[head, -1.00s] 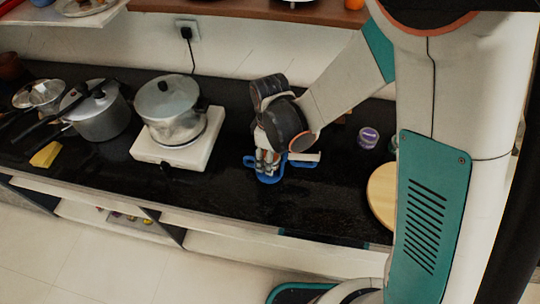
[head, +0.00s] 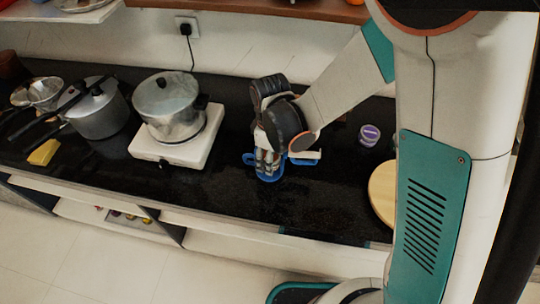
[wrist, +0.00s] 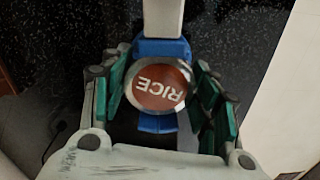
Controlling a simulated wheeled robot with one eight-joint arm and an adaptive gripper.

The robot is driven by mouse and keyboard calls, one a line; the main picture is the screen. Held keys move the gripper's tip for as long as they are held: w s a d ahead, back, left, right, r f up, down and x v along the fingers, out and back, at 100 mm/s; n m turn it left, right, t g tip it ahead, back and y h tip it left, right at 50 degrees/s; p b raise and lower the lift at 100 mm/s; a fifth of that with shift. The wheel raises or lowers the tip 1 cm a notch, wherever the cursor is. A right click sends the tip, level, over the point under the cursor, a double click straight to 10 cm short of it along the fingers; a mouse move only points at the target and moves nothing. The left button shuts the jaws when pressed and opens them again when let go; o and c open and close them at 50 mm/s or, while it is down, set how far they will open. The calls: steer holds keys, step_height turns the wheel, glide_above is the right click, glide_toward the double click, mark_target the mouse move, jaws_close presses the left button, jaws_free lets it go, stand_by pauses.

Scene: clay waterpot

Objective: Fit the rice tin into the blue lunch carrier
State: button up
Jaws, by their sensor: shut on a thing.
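The rice tin (wrist: 158,86) shows in the wrist view as a round metal rim with a reddish-brown top marked RICE. My gripper (wrist: 160,100) is shut on it, with green-padded fingers on its left and right sides. The blue lunch carrier (wrist: 160,48) shows above and below the tin in that view, so the tin is over or within it. How deep the tin sits is hidden. In the head view my gripper (head: 267,164) points down at the blue carrier (head: 270,177) on the black counter, and its fingers hide the tin.
A white stove (head: 150,148) with a lidded steel pot (head: 170,105) stands left of the carrier. A pressure cooker (head: 98,110) and a yellow block (head: 42,152) are farther left. A purple-lidded jar (head: 369,134) and a round wooden board (head: 382,190) are right. The counter's front is clear.

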steer(key=shift+f+b, duration=0.8)
steer(key=shift+f, duration=0.1)
steer(key=shift+f+b, duration=0.35)
steer(key=shift+f, duration=0.1)
stand_by(0.5)
steer(key=o, duration=1.3)
steer(key=o, duration=0.3)
